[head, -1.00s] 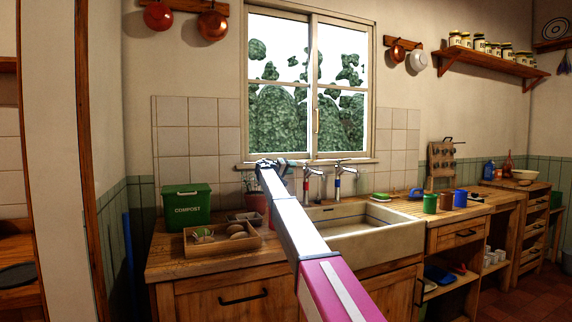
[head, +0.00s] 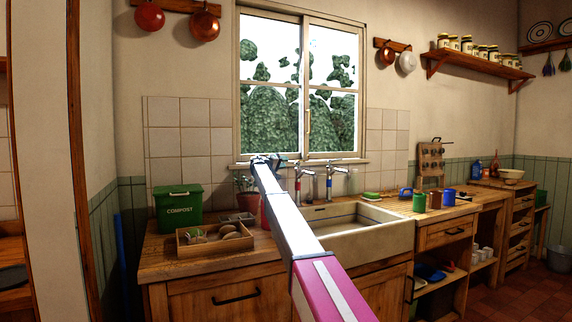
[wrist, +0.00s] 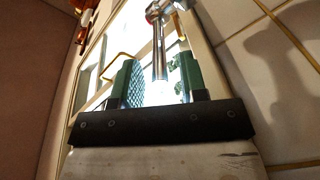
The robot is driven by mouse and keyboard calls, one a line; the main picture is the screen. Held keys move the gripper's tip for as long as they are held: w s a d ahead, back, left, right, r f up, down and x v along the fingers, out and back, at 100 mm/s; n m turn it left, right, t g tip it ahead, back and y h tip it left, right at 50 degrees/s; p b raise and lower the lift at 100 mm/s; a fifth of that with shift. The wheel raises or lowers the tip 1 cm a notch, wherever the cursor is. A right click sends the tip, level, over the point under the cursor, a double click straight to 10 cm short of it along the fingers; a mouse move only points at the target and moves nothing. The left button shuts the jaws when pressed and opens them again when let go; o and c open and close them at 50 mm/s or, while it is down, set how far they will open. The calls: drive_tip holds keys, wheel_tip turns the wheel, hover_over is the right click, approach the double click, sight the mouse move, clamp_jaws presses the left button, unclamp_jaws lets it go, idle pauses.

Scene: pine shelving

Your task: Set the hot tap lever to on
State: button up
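Two chrome taps stand behind the sink in the head view. The left tap (head: 298,183) has a reddish band and the right tap (head: 330,180) has a blue one. My gripper (head: 270,160) is at the left tap's upper left, in front of the window sill. In the wrist view, my gripper (wrist: 158,88) is open, with its green finger pads apart. A chrome tap part (wrist: 158,45) shows in line with the gap between them; I cannot tell whether it touches either pad. The lever's setting is too small to tell.
The pale sink (head: 385,238) lies right of my arm. A green compost bin (head: 179,208), a wooden tray (head: 190,249) and a terracotta pot (head: 264,213) stand on the counter to the left. The window (head: 300,85) is behind the taps.

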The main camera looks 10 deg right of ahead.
drive_tip(key=shift+x, duration=0.95)
clamp_jaws()
drive_tip(key=shift+s, duration=0.15)
drive_tip(key=shift+s+d+n+t+y, duration=0.65)
drive_tip(key=shift+n+t+y, duration=0.85)
drive_tip(key=shift+y, duration=0.3)
drive_tip(key=shift+s+d+n+t+y, duration=0.55)
drive_tip(key=shift+s+n+t+y, duration=0.2)
drive_tip(key=shift+n+t+y, duration=0.9)
drive_tip(key=shift+s+d+n+t+y, duration=0.65)
drive_tip(key=shift+n+t+y, duration=0.6)
drive_tip(key=shift+y, duration=0.7)
drive_tip(key=shift+s+n, duration=0.1)
drive_tip(key=shift+n, duration=0.2)
